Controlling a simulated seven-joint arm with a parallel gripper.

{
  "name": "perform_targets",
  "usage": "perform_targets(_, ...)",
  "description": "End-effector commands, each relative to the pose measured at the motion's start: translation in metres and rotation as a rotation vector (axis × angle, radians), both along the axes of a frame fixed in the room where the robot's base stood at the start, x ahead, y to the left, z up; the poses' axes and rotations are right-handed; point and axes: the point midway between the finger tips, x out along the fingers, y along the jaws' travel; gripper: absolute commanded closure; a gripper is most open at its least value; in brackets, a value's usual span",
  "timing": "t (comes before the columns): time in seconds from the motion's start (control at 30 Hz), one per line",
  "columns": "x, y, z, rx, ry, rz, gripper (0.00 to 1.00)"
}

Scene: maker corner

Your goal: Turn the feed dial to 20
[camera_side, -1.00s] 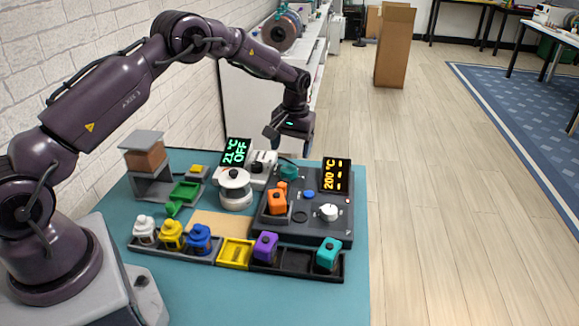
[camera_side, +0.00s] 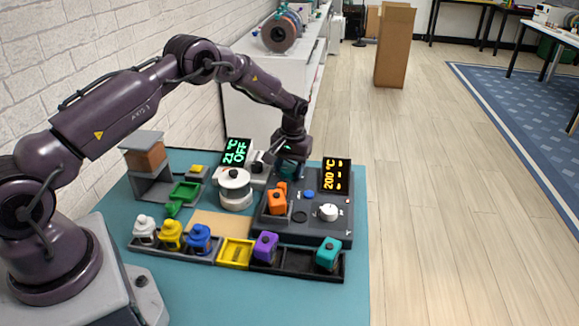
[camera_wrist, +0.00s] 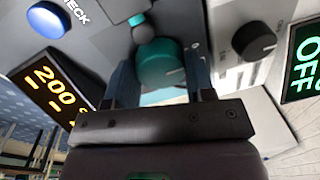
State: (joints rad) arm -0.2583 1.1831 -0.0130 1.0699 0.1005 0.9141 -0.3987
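A dark control panel (camera_side: 272,220) stands on the teal bench at right. At its back, a round teal part (camera_wrist: 160,62) fills the space between my finger pads in the wrist view. I see no legible feed label, so I cannot tell which part is the feed dial. A white dial (camera_side: 328,212) sits at the panel's front right. My gripper (camera_wrist: 160,80) points down over the panel's back, its fingers apart on both sides of the teal part. Small gaps seem to show; firm contact is not clear. In the side view my gripper (camera_side: 290,162) mostly hides that part.
An amber display (camera_side: 335,175) reads 200 °C. A blue button (camera_wrist: 47,19) is on the panel. An orange block (camera_side: 277,201) stands there too.

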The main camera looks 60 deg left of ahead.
Motion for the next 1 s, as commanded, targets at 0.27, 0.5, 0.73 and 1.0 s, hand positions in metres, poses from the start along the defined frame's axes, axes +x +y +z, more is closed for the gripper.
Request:
perform_targets(0.27, -0.0001, 0.0000, 0.0005, 0.000, 0.001, -0.024, 0.74)
perform_targets(0.5, -0.0004, -0.0003, 0.0006, 0.001, 0.002, -0.141, 0.74)
perform_targets(0.73, -0.0007, -0.0004, 0.0006, 0.001, 0.002, -0.337, 0.74)
perform_targets(1.0, -0.0013, -0.0010, 0.0006, 0.000, 0.002, -0.594, 0.74)
